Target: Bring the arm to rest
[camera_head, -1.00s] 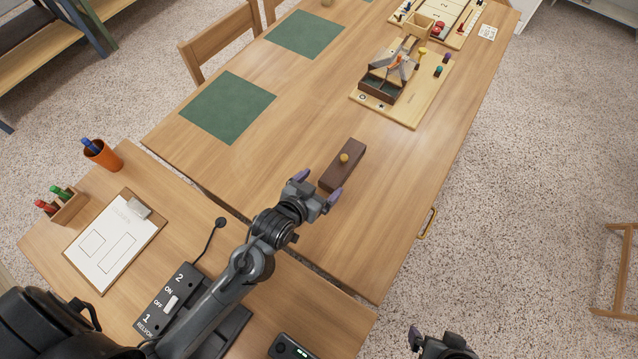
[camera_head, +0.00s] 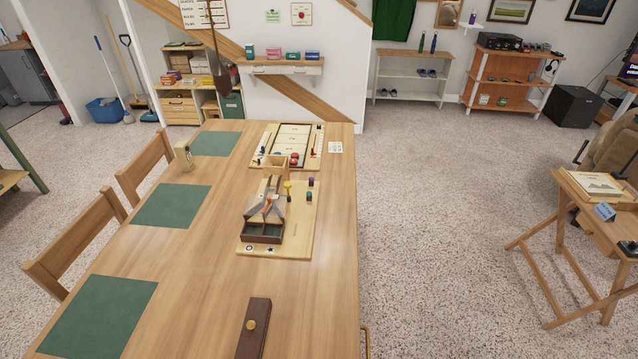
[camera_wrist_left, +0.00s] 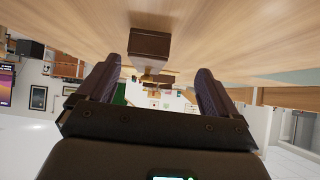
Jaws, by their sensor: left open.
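My left gripper (camera_wrist_left: 154,82) shows only in the left wrist view. Its two dark fingers are spread wide apart, with nothing held between them. The left arm is out of the head view. The dark brown block with a yellow knob (camera_head: 253,333) lies on the wooden table at the bottom of the head view. In the upside-down left wrist view, the brown block (camera_wrist_left: 163,45) is beyond the fingertips, apart from them. My right gripper is in neither current view.
The wooden table (camera_head: 190,270) carries green mats (camera_head: 172,206), a wooden board (camera_head: 299,222) with a dark compartment box (camera_head: 262,236), and a game board (camera_head: 312,160) farther back. Chairs (camera_head: 80,245) line its left side. Bare carpet (camera_head: 440,240) lies to the right.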

